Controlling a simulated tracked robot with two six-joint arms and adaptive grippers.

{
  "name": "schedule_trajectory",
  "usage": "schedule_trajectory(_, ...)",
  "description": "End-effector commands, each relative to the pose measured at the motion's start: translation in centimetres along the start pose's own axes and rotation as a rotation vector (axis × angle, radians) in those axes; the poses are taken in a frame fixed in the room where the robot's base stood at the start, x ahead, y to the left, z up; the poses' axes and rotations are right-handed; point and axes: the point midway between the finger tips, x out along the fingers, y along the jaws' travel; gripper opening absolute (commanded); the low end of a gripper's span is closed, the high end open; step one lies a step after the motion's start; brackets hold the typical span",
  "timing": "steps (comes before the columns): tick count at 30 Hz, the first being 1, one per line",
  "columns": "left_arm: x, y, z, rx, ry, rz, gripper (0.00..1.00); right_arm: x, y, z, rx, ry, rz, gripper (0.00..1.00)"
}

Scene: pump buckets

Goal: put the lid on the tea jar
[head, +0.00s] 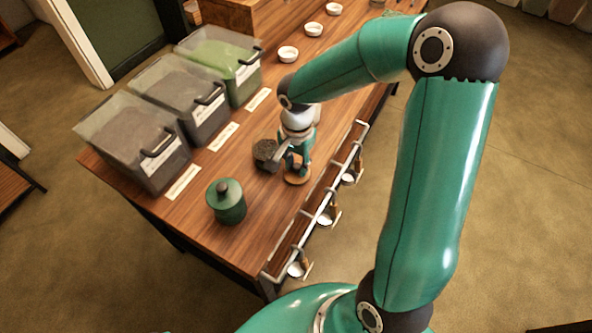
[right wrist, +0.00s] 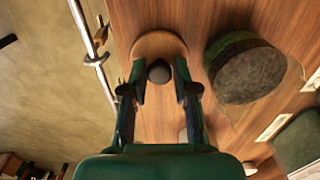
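A round wooden lid (head: 296,180) with a dark knob (right wrist: 159,72) appears to lie on the wooden table in front of the open jar. My right gripper (right wrist: 160,74) points down over the lid (right wrist: 158,44), its fingers on either side of the knob with a narrow gap showing. The open green tea jar (head: 266,153) stands close beside it, full of dark loose tea; in the right wrist view the jar (right wrist: 250,74) is to the right of the fingers. In the head view the gripper partly hides the lid and jar edge. My left gripper is out of view.
A closed green jar (head: 227,203) stands nearer the table's front corner. Clear bins (head: 147,150) line the left side, with white labels. Small white bowls (head: 288,54) are farther back. A metal rail (head: 335,185) with hanging scoops runs along the right edge.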

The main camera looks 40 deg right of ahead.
Motion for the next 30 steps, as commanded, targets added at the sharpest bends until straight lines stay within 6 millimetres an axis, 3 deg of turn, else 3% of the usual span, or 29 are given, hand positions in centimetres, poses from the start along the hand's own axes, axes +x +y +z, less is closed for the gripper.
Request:
schedule_trajectory(11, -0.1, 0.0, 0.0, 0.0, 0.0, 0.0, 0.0, -0.2, 0.0, 0.0, 0.0, 0.0, 0.0, 0.11)
schedule_trajectory(30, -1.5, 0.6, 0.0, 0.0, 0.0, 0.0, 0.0, -2.7, -0.1, 0.0, 0.0, 0.0, -0.001, 0.11)
